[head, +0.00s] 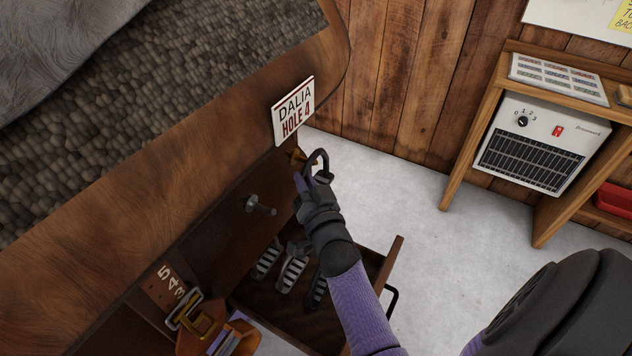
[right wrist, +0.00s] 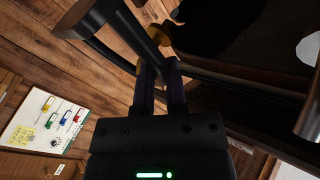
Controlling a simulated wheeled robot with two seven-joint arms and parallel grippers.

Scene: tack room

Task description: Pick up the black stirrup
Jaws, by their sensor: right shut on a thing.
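The black stirrup (head: 319,157) shows as a dark curved bar at the fingertips of my right gripper (head: 309,184), just below the "DALIA HOLE 4" sign. My right gripper is shut on it, and the fingers hide part of it. In the right wrist view, the stirrup's thick black bars (right wrist: 139,32) pass just beyond the closed fingers (right wrist: 158,82). A brass hook (head: 296,157) is close beside the stirrup; I cannot tell whether they touch. My left gripper is not clearly seen.
The sign (head: 293,108) hangs on the wooden edge above. A metal peg (head: 260,206) sticks out to the left. An open drawer (head: 391,262) below holds several striped treads (head: 292,272). Floor (head: 430,235) is clear before the heater (head: 535,145).

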